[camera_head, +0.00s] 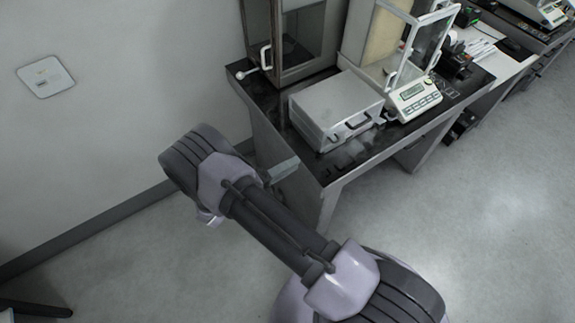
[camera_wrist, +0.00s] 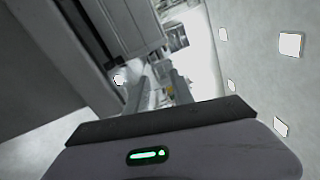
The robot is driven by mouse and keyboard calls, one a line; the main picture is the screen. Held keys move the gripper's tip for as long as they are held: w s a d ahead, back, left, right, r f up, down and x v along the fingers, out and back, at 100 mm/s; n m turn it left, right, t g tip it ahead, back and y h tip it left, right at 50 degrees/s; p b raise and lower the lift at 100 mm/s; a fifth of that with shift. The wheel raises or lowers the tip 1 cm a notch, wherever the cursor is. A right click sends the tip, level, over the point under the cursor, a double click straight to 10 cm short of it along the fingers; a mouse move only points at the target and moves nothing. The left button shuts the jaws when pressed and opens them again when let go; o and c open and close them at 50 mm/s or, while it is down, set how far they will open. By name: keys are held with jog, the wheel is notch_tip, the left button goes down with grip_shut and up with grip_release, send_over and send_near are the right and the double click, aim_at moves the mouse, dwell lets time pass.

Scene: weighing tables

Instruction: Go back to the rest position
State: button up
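My arm reaches from the bottom right of the head view to the left of the table's front corner, over the floor. Its end is mostly hidden behind my own dark wrist link. A small grey piece, perhaps part of my gripper (camera_head: 284,168), shows beside the table leg. In the wrist view, a dark bar and a grey body with a green light fill the bottom. I see no object held.
A black-topped weighing table (camera_head: 345,178) stands close to my arm's end. It carries a silver case (camera_head: 335,105), a balance (camera_head: 415,98) and a glass-fronted cabinet (camera_head: 303,38). More tables run to the back right. A wall is at left; the floor at right is clear.

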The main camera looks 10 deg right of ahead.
jog(key=shift+s+a, duration=0.1)
jog(key=shift+a, duration=0.3)
